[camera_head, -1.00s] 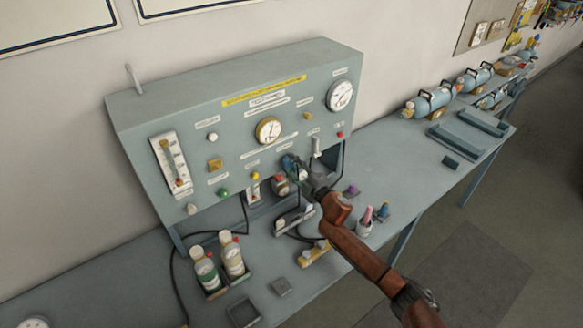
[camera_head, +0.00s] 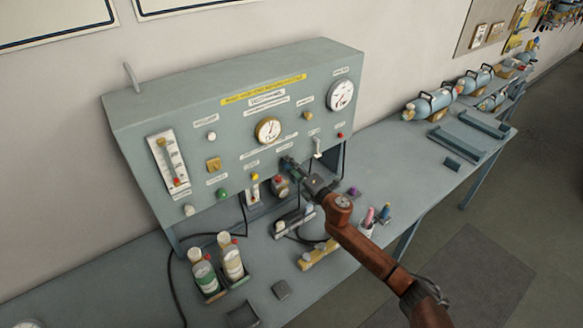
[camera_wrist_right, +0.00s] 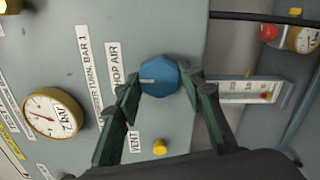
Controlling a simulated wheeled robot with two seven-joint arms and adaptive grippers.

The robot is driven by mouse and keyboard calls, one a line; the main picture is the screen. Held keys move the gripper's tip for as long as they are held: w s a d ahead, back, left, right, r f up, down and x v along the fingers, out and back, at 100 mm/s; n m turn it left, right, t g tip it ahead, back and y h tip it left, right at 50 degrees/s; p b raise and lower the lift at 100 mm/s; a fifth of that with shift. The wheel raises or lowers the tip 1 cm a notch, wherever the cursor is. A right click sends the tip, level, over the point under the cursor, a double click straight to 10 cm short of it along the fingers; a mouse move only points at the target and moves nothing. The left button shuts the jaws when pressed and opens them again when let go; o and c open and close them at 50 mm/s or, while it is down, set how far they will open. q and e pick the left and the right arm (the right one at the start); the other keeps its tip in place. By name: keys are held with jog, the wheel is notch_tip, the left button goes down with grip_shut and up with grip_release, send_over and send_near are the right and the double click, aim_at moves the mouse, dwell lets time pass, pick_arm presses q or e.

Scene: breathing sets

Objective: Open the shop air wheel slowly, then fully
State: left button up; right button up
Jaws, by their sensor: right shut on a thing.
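The shop air wheel (camera_wrist_right: 160,78) is a blue faceted knob with a pale mark on its face, beside the "SHOP AIR" label (camera_wrist_right: 116,62) in the right wrist view. My right gripper (camera_wrist_right: 160,86) has one dark green finger on each side of the wheel and is shut on it. In the head view my right gripper (camera_head: 291,166) reaches the lower middle of the grey panel (camera_head: 235,125) and mostly hides the wheel. A round gauge (camera_head: 268,130) with a brass rim sits above it. My left gripper is not in view.
A larger white gauge (camera_head: 341,95) is at the panel's upper right, and a flow tube (camera_head: 172,165) at its left. A white lever (camera_head: 318,149) stands close right of my gripper. Two bottles (camera_head: 231,258) and small parts crowd the bench below. Blue cylinders (camera_head: 431,103) lie farther right.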

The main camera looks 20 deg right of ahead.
jog(key=shift+f, duration=0.1)
dwell(0.3)
jog(key=o, duration=1.2)
jog(key=shift+c, duration=0.2)
jog(key=v, duration=1.2)
jog(key=shift+d, duration=0.1)
